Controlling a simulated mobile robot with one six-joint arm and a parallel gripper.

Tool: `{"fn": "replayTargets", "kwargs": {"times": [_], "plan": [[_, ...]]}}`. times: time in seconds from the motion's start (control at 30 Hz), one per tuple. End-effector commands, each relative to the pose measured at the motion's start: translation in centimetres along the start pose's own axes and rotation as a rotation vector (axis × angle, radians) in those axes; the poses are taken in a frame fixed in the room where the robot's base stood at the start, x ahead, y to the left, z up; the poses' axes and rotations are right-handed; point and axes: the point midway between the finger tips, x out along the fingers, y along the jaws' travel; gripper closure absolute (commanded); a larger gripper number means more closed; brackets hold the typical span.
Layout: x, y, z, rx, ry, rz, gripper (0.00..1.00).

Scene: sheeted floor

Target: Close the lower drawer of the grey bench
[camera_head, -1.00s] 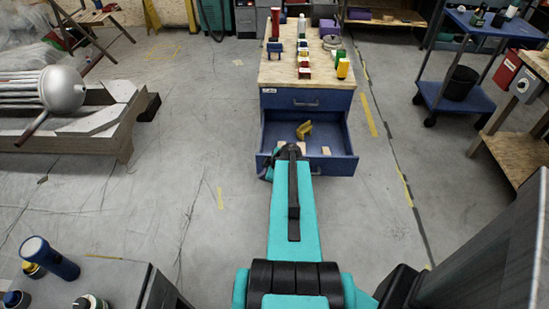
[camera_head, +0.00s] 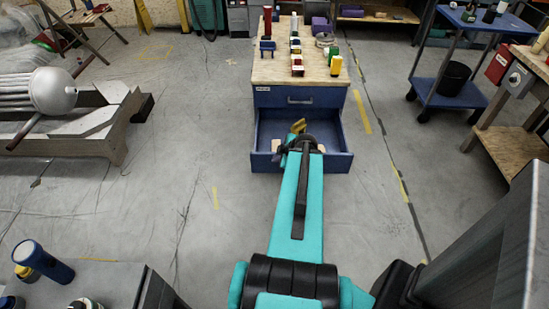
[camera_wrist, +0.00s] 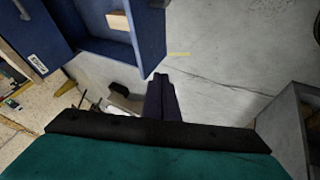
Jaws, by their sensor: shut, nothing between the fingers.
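The bench with the wooden top looks blue in the head view (camera_head: 300,97), not grey. Its lower drawer (camera_head: 338,162) stands open toward me, and its upper drawer is shut. A yellow object (camera_head: 299,126) lies in the open drawer. In the wrist view, the open drawer (camera_wrist: 150,35) is at the upper left, with a small tan block (camera_wrist: 117,20) inside. My gripper (camera_wrist: 160,95) is shut and empty, with its fingers just below the drawer's edge in that picture. I cannot tell whether they touch it. In the head view my arm hides the fingers and part of the drawer front.
Several small items stand on the bench top. A pallet with a grey tank (camera_head: 52,92) is at left. A blue trolley (camera_head: 452,95) with a black bucket and a wooden-topped table (camera_head: 515,150) are at right. The floor on both sides of the drawer is clear.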

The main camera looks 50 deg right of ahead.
Motion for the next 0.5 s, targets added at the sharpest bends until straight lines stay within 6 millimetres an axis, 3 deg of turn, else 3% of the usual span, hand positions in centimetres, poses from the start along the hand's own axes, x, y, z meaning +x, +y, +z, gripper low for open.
{"fn": "replayTargets", "kwargs": {"times": [0.5], "plan": [[1.7,-0.1,0.2,-0.001,0.0,0.001,1.0]]}}
